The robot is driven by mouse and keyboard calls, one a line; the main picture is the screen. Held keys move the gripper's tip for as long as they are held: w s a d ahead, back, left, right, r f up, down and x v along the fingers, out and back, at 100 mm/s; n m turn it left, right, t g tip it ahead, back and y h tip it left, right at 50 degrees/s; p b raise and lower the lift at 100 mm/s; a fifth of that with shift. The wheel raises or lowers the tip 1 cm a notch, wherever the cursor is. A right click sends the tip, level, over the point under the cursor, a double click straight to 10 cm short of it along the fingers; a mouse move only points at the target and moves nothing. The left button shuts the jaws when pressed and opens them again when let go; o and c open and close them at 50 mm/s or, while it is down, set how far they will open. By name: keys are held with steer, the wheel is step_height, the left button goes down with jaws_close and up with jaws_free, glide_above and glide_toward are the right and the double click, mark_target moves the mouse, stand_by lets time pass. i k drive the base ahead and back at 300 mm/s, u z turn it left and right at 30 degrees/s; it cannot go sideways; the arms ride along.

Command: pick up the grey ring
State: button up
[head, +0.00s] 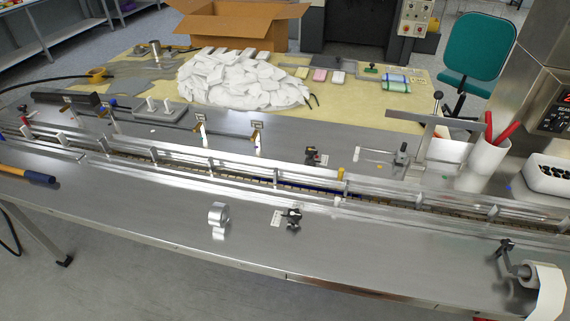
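The grey ring (224,213) is a shiny, metallic, short hoop on the front metal worktop, left of centre. It appears to stand on its edge, with its reflection in the steel below it. Nothing touches it from what shows here. A small black clamp-like fitting (292,217) is to its right, a short gap away. My gripper is not in view.
A conveyor channel with metal rails (250,180) runs behind the ring. A white film roll (527,271) is at the front right. The worktop around and in front of the ring is clear.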

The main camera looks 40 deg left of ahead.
mark_target(218, 214)
steer(key=u, duration=2.65)
steer(key=k, duration=0.95)
steer(key=u, duration=1.5)
steer(key=i, duration=1.65)
steer(key=z, duration=0.75)
steer(key=i, duration=1)
steer(key=z, duration=1.4)
steer(key=i, duration=0.4)
steer(key=z, duration=0.3)
